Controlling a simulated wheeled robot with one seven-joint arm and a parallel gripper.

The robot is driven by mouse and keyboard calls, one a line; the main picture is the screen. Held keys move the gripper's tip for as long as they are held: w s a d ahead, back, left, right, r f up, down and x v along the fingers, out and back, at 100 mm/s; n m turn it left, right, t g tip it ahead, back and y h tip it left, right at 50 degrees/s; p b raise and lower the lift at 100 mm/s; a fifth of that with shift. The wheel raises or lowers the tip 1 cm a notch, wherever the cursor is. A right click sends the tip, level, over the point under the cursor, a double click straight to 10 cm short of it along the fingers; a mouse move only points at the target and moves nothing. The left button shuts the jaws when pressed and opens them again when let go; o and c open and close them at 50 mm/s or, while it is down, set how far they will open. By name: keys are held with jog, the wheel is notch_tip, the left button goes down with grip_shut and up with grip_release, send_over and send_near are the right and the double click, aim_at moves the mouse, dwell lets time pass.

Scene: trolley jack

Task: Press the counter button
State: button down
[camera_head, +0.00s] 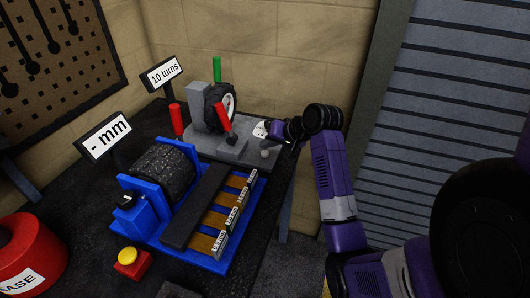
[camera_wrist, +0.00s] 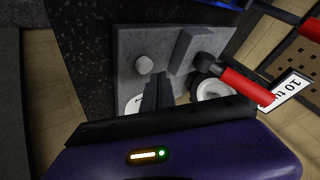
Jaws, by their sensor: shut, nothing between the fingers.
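A small round light-grey button (camera_wrist: 145,64) stands on the flat grey base plate (camera_wrist: 128,45) in the wrist view; it looks like the counter button. It also shows near the plate's right end in the head view (camera_head: 265,154). My gripper (camera_wrist: 158,80) is shut and empty, its dark fingers pointing at the plate just beside the button, apart from it in the picture. The height between fingertips and plate is hard to tell. In the head view my gripper (camera_head: 275,129) is over the plate's right end. A white dial (camera_wrist: 134,104) is partly hidden behind the fingers.
A red-handled lever (camera_wrist: 245,87) and a wheel (camera_head: 220,107) stand on the same plate, left of my gripper in the head view. A blue stand (camera_head: 150,222) with a black roller is nearer. A yellow button (camera_head: 128,255) sits on a red box. The wall is close behind.

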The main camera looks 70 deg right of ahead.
aim_at(267, 154)
jog(key=shift+f, duration=0.1)
jog(key=shift+f, duration=0.3)
jog(key=shift+f, duration=0.6)
dwell(0.8)
jog(key=shift+r+p, duration=1)
jog(key=shift+p, duration=0.1)
notch_tip(267, 154, up, 5)
jog(key=p, duration=0.5)
jog(key=shift+r, duration=0.1)
